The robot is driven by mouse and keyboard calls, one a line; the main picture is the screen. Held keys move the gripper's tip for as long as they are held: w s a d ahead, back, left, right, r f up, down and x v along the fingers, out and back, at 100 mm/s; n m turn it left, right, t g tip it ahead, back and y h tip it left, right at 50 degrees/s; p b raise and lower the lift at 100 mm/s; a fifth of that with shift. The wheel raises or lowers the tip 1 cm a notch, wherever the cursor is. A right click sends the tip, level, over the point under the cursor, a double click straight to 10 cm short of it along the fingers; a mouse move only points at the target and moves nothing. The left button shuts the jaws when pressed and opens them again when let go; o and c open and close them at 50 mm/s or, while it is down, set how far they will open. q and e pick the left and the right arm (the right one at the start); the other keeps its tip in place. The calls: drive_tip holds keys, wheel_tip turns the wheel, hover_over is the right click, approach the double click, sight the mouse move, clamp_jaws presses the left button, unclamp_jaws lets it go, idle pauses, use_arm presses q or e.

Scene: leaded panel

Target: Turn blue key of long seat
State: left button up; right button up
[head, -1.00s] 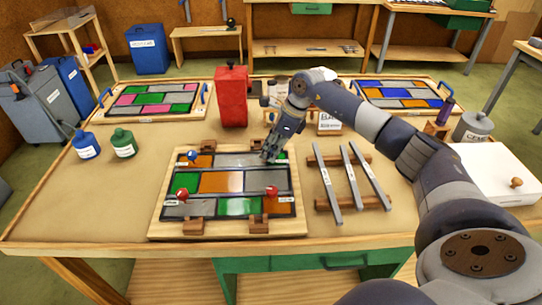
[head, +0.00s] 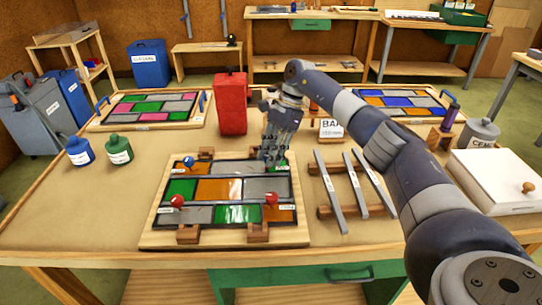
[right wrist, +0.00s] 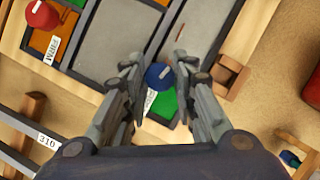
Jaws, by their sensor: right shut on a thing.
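The leaded panel (head: 160,235) lies on the table, its wooden frame around grey, green and orange panes. One blue key (head: 188,162) stands at its far left corner. Two red keys stand along the near side, at the left (head: 177,201) and right (head: 271,199). Another blue key (right wrist: 159,77) is between the fingertips of my right gripper (right wrist: 158,65) in the right wrist view. My right gripper (head: 272,158) points down at the panel's far right corner, shut on this key and hiding it in the head view. Its small label is partly covered and unreadable. My left gripper is not in view.
A red can (head: 231,105) stands behind the panel. A rack with metal strips (head: 343,190) lies to the right, and a white box (head: 492,182) farther right. Blue (head: 79,152) and green (head: 118,150) bottles stand left. Two other panels lie at the back.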

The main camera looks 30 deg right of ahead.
idle(0.4)
drive_tip(key=o, duration=1)
drive_tip(key=shift+o, duration=0.2)
drive_tip(key=v, duration=1.2)
drive_tip(key=shift+w, duration=0.1)
